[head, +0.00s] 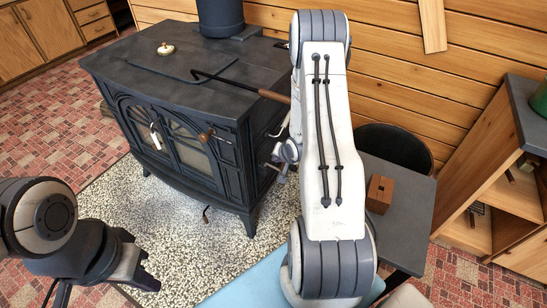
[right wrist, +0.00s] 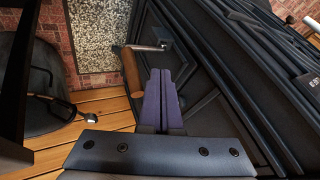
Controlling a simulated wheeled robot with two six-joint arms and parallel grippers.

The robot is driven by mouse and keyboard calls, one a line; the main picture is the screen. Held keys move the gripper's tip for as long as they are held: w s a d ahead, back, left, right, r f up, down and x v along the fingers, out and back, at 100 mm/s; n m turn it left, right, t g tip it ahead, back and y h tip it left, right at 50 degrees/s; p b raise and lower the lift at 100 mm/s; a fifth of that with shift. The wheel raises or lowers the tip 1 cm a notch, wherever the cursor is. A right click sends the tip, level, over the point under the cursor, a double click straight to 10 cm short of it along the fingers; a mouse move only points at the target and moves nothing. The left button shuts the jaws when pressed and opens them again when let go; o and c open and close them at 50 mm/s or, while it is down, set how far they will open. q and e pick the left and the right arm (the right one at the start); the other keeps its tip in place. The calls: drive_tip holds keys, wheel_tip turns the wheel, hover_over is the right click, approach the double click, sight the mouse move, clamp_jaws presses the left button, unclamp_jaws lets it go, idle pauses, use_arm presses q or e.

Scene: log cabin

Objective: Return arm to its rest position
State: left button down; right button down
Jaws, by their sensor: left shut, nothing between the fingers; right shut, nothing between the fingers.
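My right arm reaches forward in the head view beside the stove (head: 190,85). Its gripper (head: 284,158) is partly hidden behind my own arm, close to the stove's right side. In the right wrist view the right gripper's fingers (right wrist: 164,98) are together, with nothing between them. A wooden handle on a metal rod (right wrist: 133,72) shows just left of the fingertips; I cannot tell whether they touch. My left gripper (head: 146,276) is at the lower left of the head view, low over the speckled mat, shut and empty.
A black poker (head: 222,82) lies on the stove top, its wooden end overhanging the right edge. A dark side table (head: 408,215) with a wooden block (head: 380,194) stands right of my arm, and a wooden shelf (head: 505,180) farther right. The speckled mat (head: 150,215) is open floor.

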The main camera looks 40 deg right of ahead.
drive_tip(key=s+a+r+n+g+y, duration=0.1)
drive_tip(key=a+r+n, duration=0.3)
drive_tip(key=a+r, duration=0.45)
drive_tip(key=s+a+r+n+g, duration=0.15)
drive_tip(key=a+r+n, duration=0.35)
drive_tip(key=a, duration=0.7)
drive_tip(key=s+a+r+n+g, duration=0.25)
drive_tip(key=s+a+r, duration=0.2)
drive_tip(key=s, duration=0.25)
drive_tip(key=s+a+r+n+g+y, duration=0.1)
drive_tip(key=s+a+r+n, duration=0.3)
drive_tip(key=s, duration=0.4)
drive_tip(key=s+a+r+n+g, duration=0.1)
drive_tip(key=s+a+r+n, duration=0.2)
drive_tip(key=s+a, duration=0.35)
wheel_tip(320, 180, up, 18)
drive_tip(key=s+p, duration=0.1)
drive_tip(key=p, duration=1.8)
drive_tip(key=shift+s+d+r, duration=0.15)
drive_tip(key=shift+d+r, duration=0.05)
drive_tip(key=shift+r, duration=0.05)
